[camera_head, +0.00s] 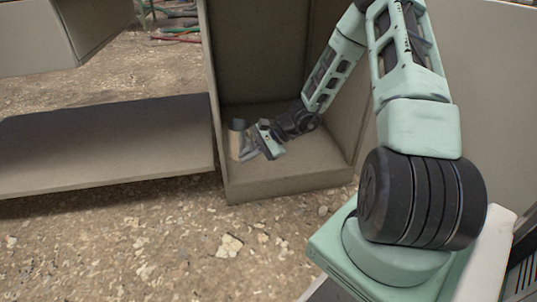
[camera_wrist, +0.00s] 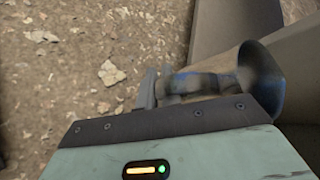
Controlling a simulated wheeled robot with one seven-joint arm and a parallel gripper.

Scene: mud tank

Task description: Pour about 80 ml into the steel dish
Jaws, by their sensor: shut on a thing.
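My gripper (camera_head: 251,143) is low at the left front of an open tan cabinet or box, shut on a small cup-like vessel (camera_head: 236,144). In the head view the vessel looks roughly upright, with a grey upper part and a tan side. In the wrist view the vessel (camera_wrist: 262,76) shows a flared, dark blue-grey mouth toward the right and a blurred blue and tan body. I cannot see what is inside the vessel. I cannot make out a steel dish in either view.
The tan open box (camera_head: 290,180) has side walls close around my forearm. A low dark-topped slab (camera_head: 110,145) lies to its left. A tan block (camera_head: 60,38) hangs in at upper left. Rubble-strewn ground (camera_head: 150,235) lies in front. Coloured hoses (camera_head: 180,30) lie behind.

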